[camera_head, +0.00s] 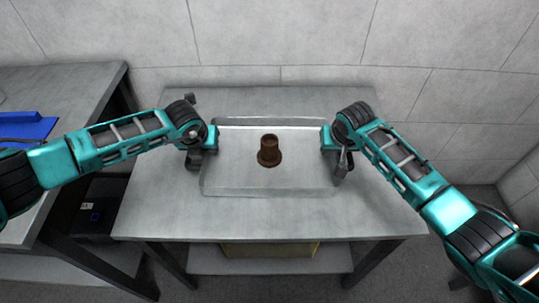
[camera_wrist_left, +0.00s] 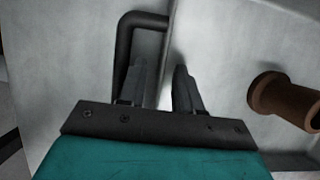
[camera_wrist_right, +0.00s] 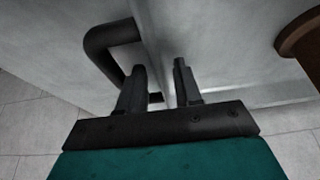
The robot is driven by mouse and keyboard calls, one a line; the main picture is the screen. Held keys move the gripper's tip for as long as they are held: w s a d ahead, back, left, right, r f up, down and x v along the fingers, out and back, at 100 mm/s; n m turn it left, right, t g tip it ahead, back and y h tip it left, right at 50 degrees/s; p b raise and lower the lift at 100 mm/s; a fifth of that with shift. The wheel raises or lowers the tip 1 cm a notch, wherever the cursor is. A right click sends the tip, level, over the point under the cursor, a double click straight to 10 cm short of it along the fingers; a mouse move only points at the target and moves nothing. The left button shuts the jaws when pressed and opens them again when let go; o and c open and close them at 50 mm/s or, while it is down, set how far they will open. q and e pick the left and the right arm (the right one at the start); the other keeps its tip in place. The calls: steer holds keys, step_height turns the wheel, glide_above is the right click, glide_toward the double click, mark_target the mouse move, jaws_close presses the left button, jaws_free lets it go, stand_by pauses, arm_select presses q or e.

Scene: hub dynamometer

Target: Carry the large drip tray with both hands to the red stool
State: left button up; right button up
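The large drip tray (camera_head: 225,183) is a shallow, pale grey metal tray lying flat on the grey table. A brown flanged part (camera_head: 269,150) stands upright in it, also partly visible in the left wrist view (camera_wrist_left: 285,100) and right wrist view (camera_wrist_right: 303,38). My left gripper (camera_head: 212,138) is at the tray's left side, its fingers (camera_wrist_left: 160,70) apart with the side wall between them, beside a dark handle (camera_wrist_left: 124,50). My right gripper (camera_head: 328,138) is at the right side, fingers (camera_wrist_right: 160,68) likewise apart around the wall, beside another dark handle (camera_wrist_right: 100,45). No red stool is visible.
The table (camera_head: 180,222) has bare surface around the tray. Its lower shelf (camera_head: 205,262) holds a yellowish box (camera_head: 270,250). A second bench (camera_head: 85,85) stands left with a blue object (camera_head: 28,128) on it. A grey wall (camera_head: 290,35) closes the back.

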arm_select(q)
steer(key=shift+f, duration=0.2)
arm_select(e)
steer(key=shift+w+f, duration=0.1)
steer(key=shift+f, duration=0.1)
arm_select(q)
steer(key=shift+c, duration=0.2)
arm_select(e)
steer(key=shift+c, duration=0.2)
arm_select(q)
jaws_close()
arm_select(e)
jaws_close()
arm_select(q)
steer(key=shift+w, duration=0.1)
stand_by(0.4)
steer(key=shift+w+r, duration=0.1)
steer(key=shift+r, duration=0.1)
arm_select(e)
steer(key=shift+w+r, duration=0.1)
steer(key=shift+r, duration=0.1)
